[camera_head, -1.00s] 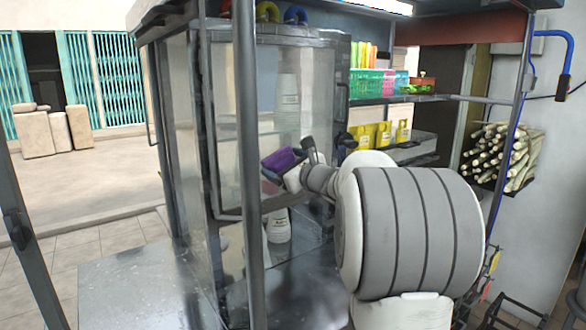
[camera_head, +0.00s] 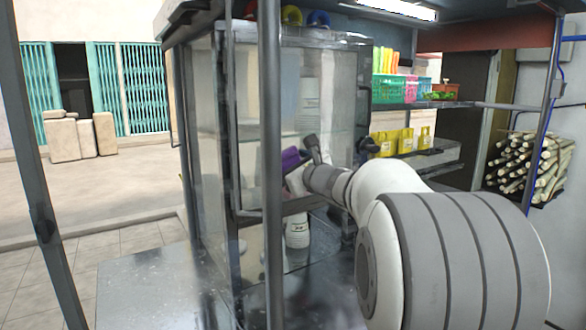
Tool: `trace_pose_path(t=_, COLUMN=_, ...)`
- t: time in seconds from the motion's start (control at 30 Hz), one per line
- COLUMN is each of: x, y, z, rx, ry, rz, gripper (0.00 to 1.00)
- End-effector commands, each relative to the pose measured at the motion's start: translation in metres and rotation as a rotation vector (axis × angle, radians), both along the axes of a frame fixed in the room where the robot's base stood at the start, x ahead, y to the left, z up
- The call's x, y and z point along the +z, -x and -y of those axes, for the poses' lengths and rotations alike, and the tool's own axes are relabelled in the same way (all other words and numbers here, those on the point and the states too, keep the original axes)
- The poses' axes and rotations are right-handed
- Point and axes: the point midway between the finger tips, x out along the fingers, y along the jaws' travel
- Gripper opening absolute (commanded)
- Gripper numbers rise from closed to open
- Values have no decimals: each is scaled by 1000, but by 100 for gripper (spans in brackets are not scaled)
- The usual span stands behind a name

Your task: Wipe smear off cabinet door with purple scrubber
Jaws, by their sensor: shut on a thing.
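The purple scrubber (camera_head: 292,159) is held in my gripper (camera_head: 305,163), close to the glass front of the cabinet. The cabinet door (camera_head: 345,115) is a framed glass panel with a dark handle at its right side. My gripper is shut on the scrubber. Whether the scrubber touches the glass I cannot tell. A grey post stands in front and partly hides the scrubber's left side. I cannot make out the smear clearly.
A grey upright post (camera_head: 270,230) stands between the camera and the cabinet. A metal counter (camera_head: 150,285) lies at lower left. Shelves at right hold a green basket (camera_head: 389,88) and yellow bags (camera_head: 404,140). Sugarcane stalks (camera_head: 540,165) are stacked at far right.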

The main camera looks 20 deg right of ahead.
Motion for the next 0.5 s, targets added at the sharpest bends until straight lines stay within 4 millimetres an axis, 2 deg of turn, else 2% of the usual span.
trace_pose_path(t=0.07, x=8, y=1, z=0, rx=1, ry=1, rz=2, gripper=67)
trace_pose_path(t=0.23, x=7, y=0, z=4, rx=0, ry=1, rz=0, gripper=67)
trace_pose_path(t=0.5, x=7, y=-4, z=27, rx=-2, ry=1, rz=0, gripper=67)
